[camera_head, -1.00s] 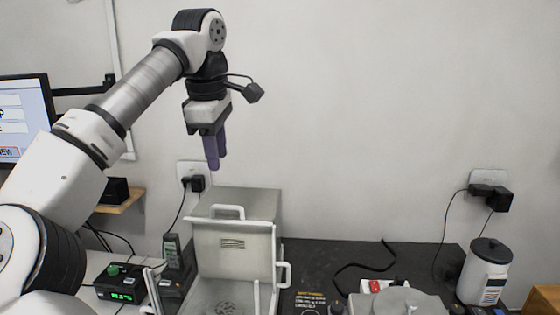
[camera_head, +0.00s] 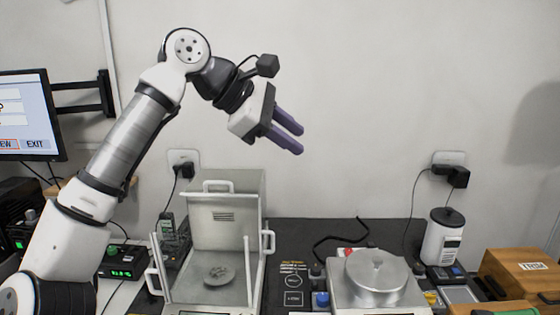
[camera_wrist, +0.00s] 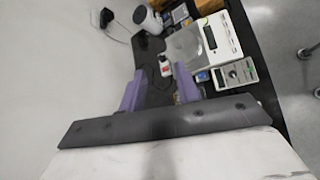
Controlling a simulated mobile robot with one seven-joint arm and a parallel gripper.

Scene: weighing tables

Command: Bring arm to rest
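My gripper (camera_head: 299,141) is held high in front of the wall, above the table with the balances. Its two purple fingers point right and slightly down in the head view. The wrist view shows the fingers (camera_wrist: 158,92) spread apart, with nothing between them. My arm is raised from the left and bent at the elbow and wrist. The gripper touches nothing.
An enclosed balance (camera_head: 223,187) with a round pan stands below on the dark table (camera_head: 300,235). A second balance (camera_head: 376,303) with a silver pan, a white canister (camera_head: 441,238) and a wooden box (camera_head: 525,267) stand to the right. A monitor (camera_head: 28,115) is at left.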

